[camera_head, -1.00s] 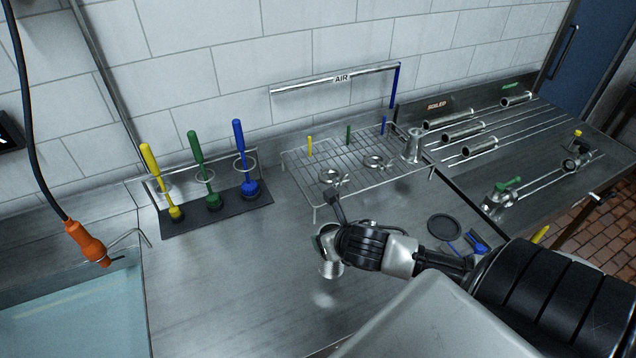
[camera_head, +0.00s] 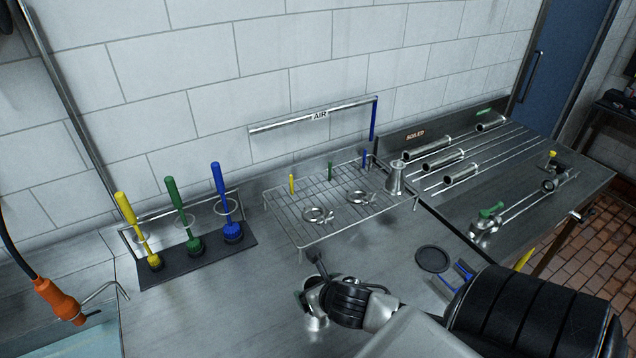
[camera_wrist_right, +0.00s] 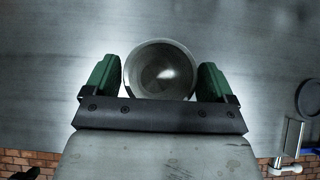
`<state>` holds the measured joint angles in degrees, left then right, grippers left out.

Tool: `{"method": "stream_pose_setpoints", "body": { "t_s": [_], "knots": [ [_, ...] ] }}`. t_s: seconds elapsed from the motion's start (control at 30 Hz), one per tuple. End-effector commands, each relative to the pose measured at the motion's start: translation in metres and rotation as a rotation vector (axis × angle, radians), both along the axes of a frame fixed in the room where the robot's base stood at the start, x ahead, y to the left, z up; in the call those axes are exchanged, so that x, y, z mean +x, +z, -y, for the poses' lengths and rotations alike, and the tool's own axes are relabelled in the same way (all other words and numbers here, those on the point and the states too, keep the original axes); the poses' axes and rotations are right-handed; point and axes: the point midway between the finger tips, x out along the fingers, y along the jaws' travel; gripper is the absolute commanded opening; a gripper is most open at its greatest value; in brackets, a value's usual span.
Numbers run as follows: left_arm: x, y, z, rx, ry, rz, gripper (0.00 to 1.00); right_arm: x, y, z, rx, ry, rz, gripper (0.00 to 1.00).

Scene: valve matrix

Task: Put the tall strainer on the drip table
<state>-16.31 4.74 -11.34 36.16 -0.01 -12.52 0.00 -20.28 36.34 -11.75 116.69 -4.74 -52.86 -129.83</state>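A round, open-topped metal vessel (camera_wrist_right: 160,70), which looks like the strainer, sits between the green fingers of my right gripper (camera_wrist_right: 160,84) in the right wrist view. Both fingers appear to touch its sides. In the head view the right gripper (camera_head: 313,300) is over the steel worktop, in front of the wire rack, and mostly hides the vessel (camera_head: 314,322). I cannot tell whether the vessel touches the worktop. The wire rack (camera_head: 290,222) under the AIR bar may be the drip table; it holds two ring clamps and a flared metal piece (camera_head: 395,180). My left gripper is not in view.
Yellow, green and blue brushes (camera_head: 187,225) stand on a dark mat to the left. An orange hanging connector (camera_head: 58,300) is at far left. A black disc (camera_head: 432,259) and blue tool lie to the right. The SOILED bench (camera_head: 520,150) holds tubes. The rack's front left is clear.

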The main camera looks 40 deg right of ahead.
Motion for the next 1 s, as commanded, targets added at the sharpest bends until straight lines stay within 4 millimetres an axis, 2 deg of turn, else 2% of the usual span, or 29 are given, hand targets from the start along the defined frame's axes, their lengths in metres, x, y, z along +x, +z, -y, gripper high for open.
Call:
{"method": "stream_pose_setpoints", "body": {
  "t_s": [0.03,0.07,0.23,0.47,0.9,1.0],
  "knots": [
    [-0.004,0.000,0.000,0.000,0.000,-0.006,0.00,0.000,0.000,0.000,0.000,0.000,0.000,0.93],
    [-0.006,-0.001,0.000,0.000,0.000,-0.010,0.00,0.000,0.000,0.000,0.000,0.000,0.001,0.98],
    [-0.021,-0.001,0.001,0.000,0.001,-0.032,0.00,0.000,0.000,0.000,0.000,0.000,0.001,0.98],
    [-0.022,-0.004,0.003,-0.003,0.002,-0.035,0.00,-0.005,0.007,-0.001,0.000,0.001,0.002,0.98],
    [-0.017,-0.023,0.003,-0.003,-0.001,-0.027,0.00,-0.064,0.065,-0.015,-0.002,0.004,0.001,0.98],
    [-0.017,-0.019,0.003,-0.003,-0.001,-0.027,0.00,-0.074,0.078,-0.018,-0.001,0.002,0.000,0.98]
  ]
}}
